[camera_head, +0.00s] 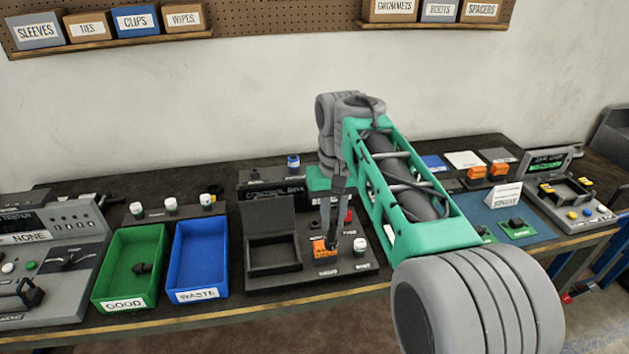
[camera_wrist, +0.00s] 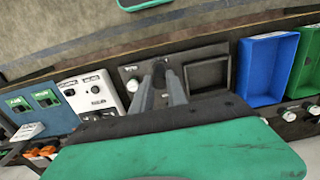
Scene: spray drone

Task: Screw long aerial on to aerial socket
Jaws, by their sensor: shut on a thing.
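My gripper (camera_head: 328,222) points down over the base of the open dark box unit, just right of its tray. In the wrist view its two grey fingers (camera_wrist: 162,88) are close together. They are shut on a small dark thing (camera_wrist: 159,74) between the tips, mostly hidden; I cannot tell for sure that it is the long aerial. An orange block (camera_head: 319,245) sits at the fingertips on the labelled panel; I cannot tell whether they touch. No aerial socket can be clearly made out.
An open dark tray (camera_head: 273,268) is left of my gripper. A blue bin (camera_head: 200,258) and a green bin (camera_head: 130,268) stand further left. A blue mat (camera_head: 505,222) with small parts lies right.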

